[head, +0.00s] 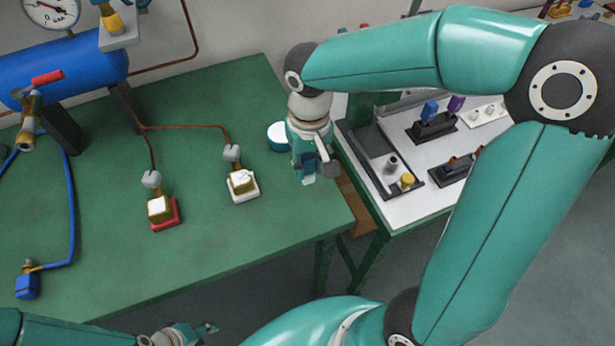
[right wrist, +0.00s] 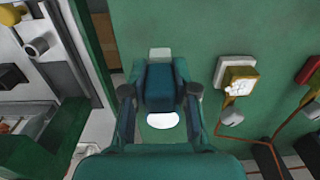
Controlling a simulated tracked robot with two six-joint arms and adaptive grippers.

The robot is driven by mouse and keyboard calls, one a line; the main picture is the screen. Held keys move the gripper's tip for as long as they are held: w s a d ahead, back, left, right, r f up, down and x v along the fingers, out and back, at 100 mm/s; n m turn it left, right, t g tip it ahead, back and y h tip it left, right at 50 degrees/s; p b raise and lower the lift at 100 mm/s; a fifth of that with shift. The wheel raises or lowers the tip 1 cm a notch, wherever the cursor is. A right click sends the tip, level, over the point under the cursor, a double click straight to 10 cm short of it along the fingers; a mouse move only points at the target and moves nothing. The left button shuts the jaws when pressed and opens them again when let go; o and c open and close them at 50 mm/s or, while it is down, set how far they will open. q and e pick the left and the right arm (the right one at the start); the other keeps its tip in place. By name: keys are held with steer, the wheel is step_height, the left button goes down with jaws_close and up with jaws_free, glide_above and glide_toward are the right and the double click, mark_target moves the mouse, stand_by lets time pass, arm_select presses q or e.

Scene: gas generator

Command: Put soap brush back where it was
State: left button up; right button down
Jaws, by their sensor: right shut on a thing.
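My right gripper (head: 312,172) is over the right end of the green table, beside a round blue-and-white dish (head: 277,136). In the right wrist view its two fingers (right wrist: 160,92) are on either side of a dark teal block (right wrist: 160,82) with a pale end, which seems to be the soap brush. Its bristles cannot be made out. A white oval (right wrist: 162,120), apparently the dish's inside, shows below the block. I cannot tell whether the brush touches the table. My left gripper (head: 208,328) is low at the bottom edge, off the table, its opening unclear.
The green table (head: 110,260) carries a red-based valve block (head: 163,211), a white-based one (head: 242,184) and copper pipes. A blue tank (head: 65,72) with a gauge stands at the left. A white table (head: 425,195) with trays and small parts stands right, past a narrow gap.

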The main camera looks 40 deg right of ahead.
mark_target(308, 182)
steer(key=shift+f, duration=2.35)
steer(key=c, duration=1.4)
jaws_free()
steer(key=shift+f, duration=0.15)
steer(key=o, duration=0.5)
steer(key=shift+r, duration=0.4)
step_height(308, 182, up, 12)
steer(key=shift+f, duration=0.2)
